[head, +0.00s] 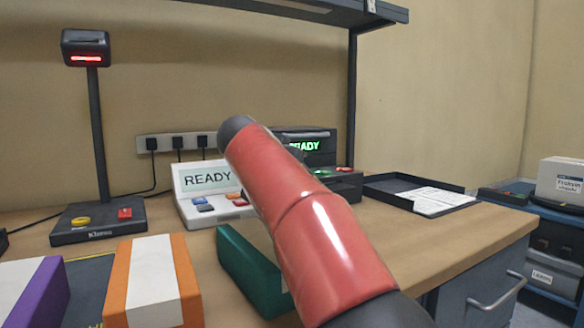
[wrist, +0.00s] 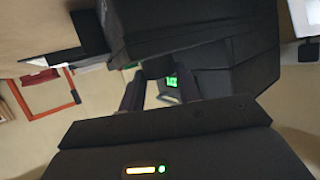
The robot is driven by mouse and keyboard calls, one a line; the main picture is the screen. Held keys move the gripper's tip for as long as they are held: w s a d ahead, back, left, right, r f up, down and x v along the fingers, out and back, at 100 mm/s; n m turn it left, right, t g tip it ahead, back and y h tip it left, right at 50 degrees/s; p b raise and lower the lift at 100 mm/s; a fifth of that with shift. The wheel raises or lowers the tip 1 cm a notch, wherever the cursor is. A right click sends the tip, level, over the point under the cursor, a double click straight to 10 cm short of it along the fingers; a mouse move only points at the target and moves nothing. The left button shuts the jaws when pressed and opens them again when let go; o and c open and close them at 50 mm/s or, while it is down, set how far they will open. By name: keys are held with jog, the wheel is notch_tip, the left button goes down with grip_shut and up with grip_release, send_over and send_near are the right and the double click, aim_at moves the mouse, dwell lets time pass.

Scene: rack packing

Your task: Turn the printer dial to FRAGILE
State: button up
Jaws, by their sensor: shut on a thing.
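A black machine with a green READY display (head: 318,146) stands at the back of the bench and looks like the printer. My red arm hides its left part in the head view, and no FRAGILE marking can be read. My gripper (wrist: 158,72) is behind my arm in the head view. In the wrist view its two dark fingers are shut on a small dark piece at the machine, which appears to be the dial. The dial's pointer and markings cannot be made out.
A white console reading READY (head: 207,180) stands left of my arm. A scanner on a post (head: 86,45) is farther left. Orange-white (head: 150,285), purple-white (head: 32,290) and green (head: 250,272) boxes are in front. A black tray with papers (head: 385,182) lies right of the machine.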

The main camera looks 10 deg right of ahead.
jog(key=shift+a+f, duration=0.1)
jog(key=shift+f, duration=0.05)
jog(key=o, duration=1)
jog(key=shift+c, duration=0.2)
jog(key=v, duration=0.7)
jog(key=shift+s+a+r, duration=0.2)
jog(key=shift+a+r, duration=0.05)
